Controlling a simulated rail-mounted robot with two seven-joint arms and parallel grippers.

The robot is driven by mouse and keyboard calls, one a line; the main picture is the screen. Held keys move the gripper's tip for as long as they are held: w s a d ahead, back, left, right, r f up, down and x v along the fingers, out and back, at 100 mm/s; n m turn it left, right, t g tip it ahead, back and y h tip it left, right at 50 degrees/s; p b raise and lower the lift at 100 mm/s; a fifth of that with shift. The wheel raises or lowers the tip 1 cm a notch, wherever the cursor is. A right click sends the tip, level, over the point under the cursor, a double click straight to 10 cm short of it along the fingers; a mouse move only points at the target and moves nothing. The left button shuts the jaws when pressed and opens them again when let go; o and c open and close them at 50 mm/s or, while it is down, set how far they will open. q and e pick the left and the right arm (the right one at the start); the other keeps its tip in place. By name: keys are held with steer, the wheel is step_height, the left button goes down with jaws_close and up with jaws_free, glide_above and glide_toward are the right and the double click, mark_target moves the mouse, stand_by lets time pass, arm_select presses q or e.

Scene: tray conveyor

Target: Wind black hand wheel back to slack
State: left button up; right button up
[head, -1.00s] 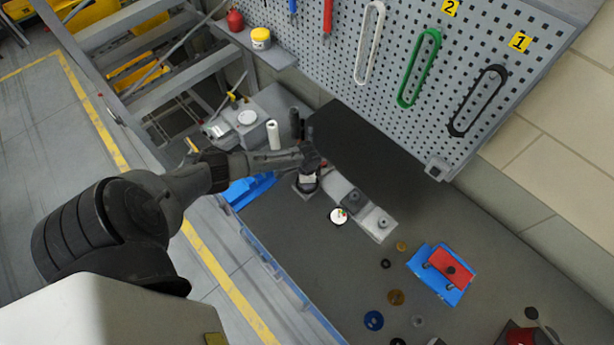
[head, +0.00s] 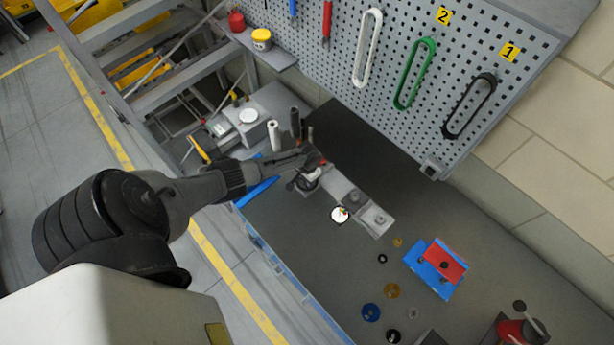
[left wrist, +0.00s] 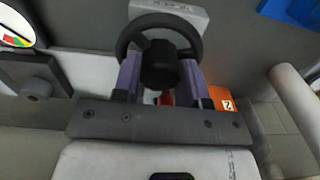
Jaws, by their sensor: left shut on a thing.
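The black hand wheel (left wrist: 159,64) is in the middle of the left wrist view, with a round dark hub and a thick rim. My left gripper (left wrist: 160,88) has its two purple-grey fingers on either side of the hub, inside the rim, and is shut on the wheel. In the head view my left gripper (head: 312,165) is at the far end of the grey fixture (head: 342,190), and the wheel is partly hidden there. A round white dial (head: 340,215) sits beside the fixture. It also shows in the left wrist view (left wrist: 14,28) with coloured sectors. My right gripper is out of view.
A blue and red block assembly (head: 436,268) and several rings lie on the dark bench right of the fixture. A red device (head: 520,330) stands at the lower right. White and dark cylinders (head: 274,135) stand behind the gripper. A pegboard (head: 400,60) rises behind the bench.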

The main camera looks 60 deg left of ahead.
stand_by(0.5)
arm_select(q)
steer(key=o, duration=0.9)
step_height(320, 180, up, 14)
steer(key=shift+d+f+p, duration=0.1)
steer(key=shift+d+p, duration=0.05)
steer(key=shift+p, duration=0.35)
stand_by(0.5)
